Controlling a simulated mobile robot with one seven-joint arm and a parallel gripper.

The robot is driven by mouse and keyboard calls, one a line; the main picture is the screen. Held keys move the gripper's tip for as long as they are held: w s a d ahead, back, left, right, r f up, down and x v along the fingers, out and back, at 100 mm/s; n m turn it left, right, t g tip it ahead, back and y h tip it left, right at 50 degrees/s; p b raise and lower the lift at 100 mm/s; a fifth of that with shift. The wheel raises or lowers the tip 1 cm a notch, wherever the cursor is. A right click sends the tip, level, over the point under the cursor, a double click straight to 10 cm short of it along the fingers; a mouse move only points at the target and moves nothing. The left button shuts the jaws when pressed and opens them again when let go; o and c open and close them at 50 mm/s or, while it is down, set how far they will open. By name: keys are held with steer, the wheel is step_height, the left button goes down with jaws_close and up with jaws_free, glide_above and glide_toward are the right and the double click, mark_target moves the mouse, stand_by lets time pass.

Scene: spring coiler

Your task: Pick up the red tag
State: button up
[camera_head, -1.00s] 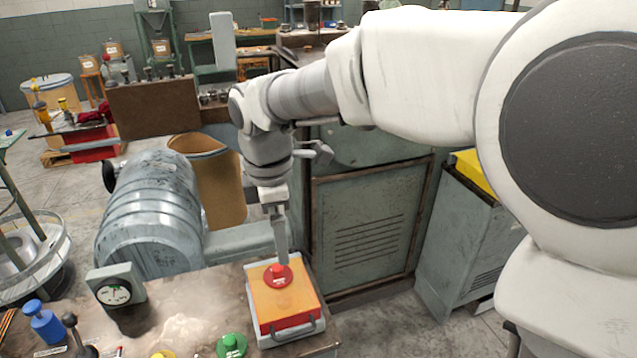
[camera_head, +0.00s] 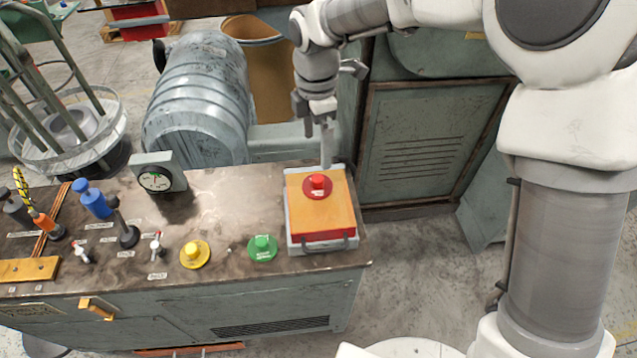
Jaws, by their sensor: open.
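A small round red piece with a raised knob (camera_head: 318,185), the only loose tag-like red thing I see, sits on the orange top of a red-sided box (camera_head: 323,216). I cannot tell whether it is a tag or a button. My gripper (camera_head: 319,146) is open and points down just above and behind the red piece in the picture. Its longer visible finger ends close to the back edge of the box. Nothing shows between the fingers. The exact gap in depth is unclear.
The box stands at the right end of the bench (camera_head: 215,205). To its left are a green knob (camera_head: 262,248), a yellow knob (camera_head: 195,254), a dial gauge (camera_head: 155,173) and a blue-handled lever (camera_head: 94,200). A grey vented cabinet (camera_head: 432,135) stands behind.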

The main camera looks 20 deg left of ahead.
mark_target(318, 178)
step_height(318, 178, down, 11)
steer(key=shift+s+d+f, duration=0.1)
stand_by(0.4)
steer(key=c, duration=1.1)
